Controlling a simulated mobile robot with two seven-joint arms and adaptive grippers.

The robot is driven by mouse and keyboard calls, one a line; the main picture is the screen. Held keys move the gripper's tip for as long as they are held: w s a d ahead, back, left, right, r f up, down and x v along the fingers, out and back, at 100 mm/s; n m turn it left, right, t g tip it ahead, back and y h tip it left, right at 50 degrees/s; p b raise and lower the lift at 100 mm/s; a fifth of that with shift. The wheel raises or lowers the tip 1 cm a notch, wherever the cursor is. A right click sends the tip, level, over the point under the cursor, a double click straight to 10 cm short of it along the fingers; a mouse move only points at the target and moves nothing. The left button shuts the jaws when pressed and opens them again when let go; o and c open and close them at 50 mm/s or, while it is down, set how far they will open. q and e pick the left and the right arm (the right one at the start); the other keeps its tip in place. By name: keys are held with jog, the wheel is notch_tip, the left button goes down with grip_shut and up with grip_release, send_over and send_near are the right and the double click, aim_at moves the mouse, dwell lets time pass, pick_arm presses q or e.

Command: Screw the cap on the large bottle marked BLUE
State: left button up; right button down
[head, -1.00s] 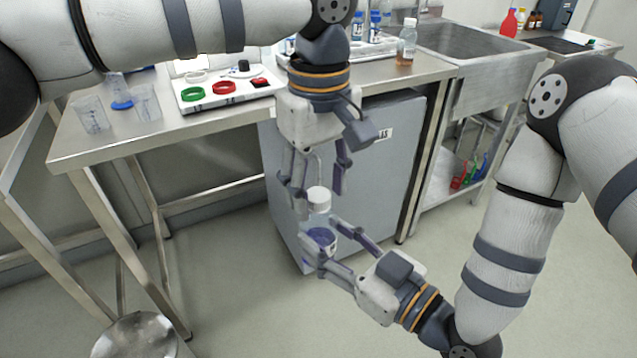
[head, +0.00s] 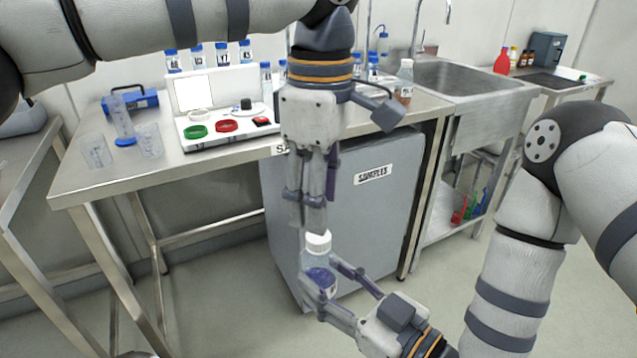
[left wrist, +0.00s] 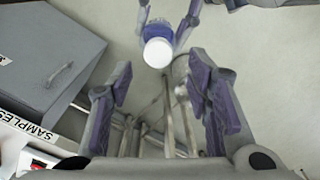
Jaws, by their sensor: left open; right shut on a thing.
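A clear bottle (head: 317,262) with a blue-purple lower part stands roughly upright in my right gripper (head: 322,281), off the floor in front of the grey cabinet. A white cap (head: 318,241) sits on its neck; how tightly it is seated cannot be told. No marking on the bottle is readable. My left gripper (head: 312,212) points down just above the cap, open and empty. In the left wrist view the cap (left wrist: 158,52) shows beyond and between the spread fingers, apart from them. The fingers partly hide the bottle's lower part.
A grey cabinet marked SAMPLES (head: 385,205) stands close behind the grippers. The steel table (head: 100,180) holds a white tray (head: 205,141) with coloured rings, clear beakers (head: 95,150) and blue-capped bottles. A sink (head: 460,80) is to the right. Floor below the grippers is clear.

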pick_arm(q)
jog(key=n, duration=0.3)
jog(key=r+n, duration=0.1)
jog(key=n, duration=0.3)
jog(key=shift+r, duration=0.2)
jog(key=n, duration=0.3)
jog(key=shift+r+n, duration=0.25)
jog(key=shift+n, duration=0.05)
jog(key=n, duration=0.4)
jog(key=shift+w+r, duration=0.1)
jog(key=shift+r, duration=0.25)
jog(key=shift+f, duration=0.1)
send_over(318, 270)
jog(key=w, duration=0.2)
jog(key=f, duration=0.7)
jog(key=shift+w+d+f, duration=0.15)
jog(key=shift+w+f, duration=0.05)
jog(key=shift+f, duration=0.2)
grip_shut()
